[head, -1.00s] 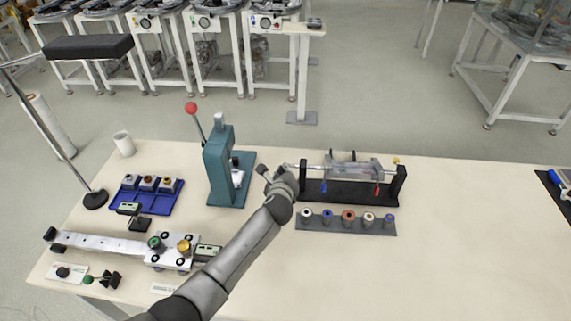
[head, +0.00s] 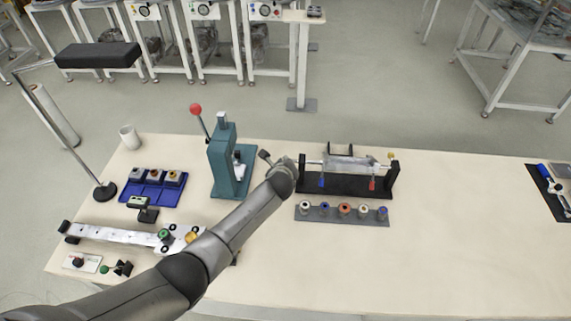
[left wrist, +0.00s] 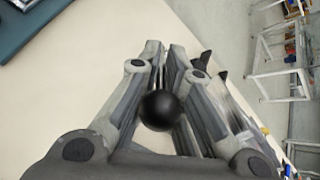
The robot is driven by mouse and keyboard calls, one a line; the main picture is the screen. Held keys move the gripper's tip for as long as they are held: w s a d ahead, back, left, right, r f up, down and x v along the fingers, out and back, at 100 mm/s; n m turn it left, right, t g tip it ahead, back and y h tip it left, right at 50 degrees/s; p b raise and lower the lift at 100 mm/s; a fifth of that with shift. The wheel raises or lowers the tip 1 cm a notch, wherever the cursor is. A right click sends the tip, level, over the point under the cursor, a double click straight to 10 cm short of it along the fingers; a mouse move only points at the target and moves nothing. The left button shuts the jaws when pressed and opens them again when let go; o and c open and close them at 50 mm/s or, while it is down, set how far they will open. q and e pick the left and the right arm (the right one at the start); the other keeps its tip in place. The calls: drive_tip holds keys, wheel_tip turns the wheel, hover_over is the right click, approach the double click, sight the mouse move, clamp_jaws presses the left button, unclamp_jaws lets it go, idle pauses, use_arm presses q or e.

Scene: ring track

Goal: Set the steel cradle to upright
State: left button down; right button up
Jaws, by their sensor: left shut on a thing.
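The steel cradle (head: 350,164) hangs on a horizontal shaft between the two posts of a black stand (head: 345,188). Two thin dark prongs stand up from it, and a blue and a red lever hang below. My left gripper (head: 276,163) is at the left end of the shaft, by a crank, and partly hides it. In the left wrist view, a black ball knob (left wrist: 160,110) sits between the fingers of the left gripper (left wrist: 165,52), which are close together and shut on the crank handle. The exact contact is hard to see. My right gripper is not in view.
A grey strip with several ringed pegs (head: 342,214) lies in front of the stand. A teal press (head: 222,160) with a red ball lever stands close to the left. A blue tray (head: 153,187) lies farther left. The table's right part is mostly bare.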

use_arm(q)
drive_tip(key=shift+s+f, duration=0.15)
drive_tip(key=c, duration=1.7)
unclamp_jaws()
drive_tip(key=shift+o, duration=0.9)
drive_tip(key=shift+s+a+r, duration=0.1)
drive_tip(key=shift+s+r, duration=0.05)
drive_tip(key=shift+r, duration=0.1)
drive_tip(key=v, duration=1.2)
drive_tip(key=shift+f, duration=0.1)
drive_tip(key=shift+c, duration=0.4)
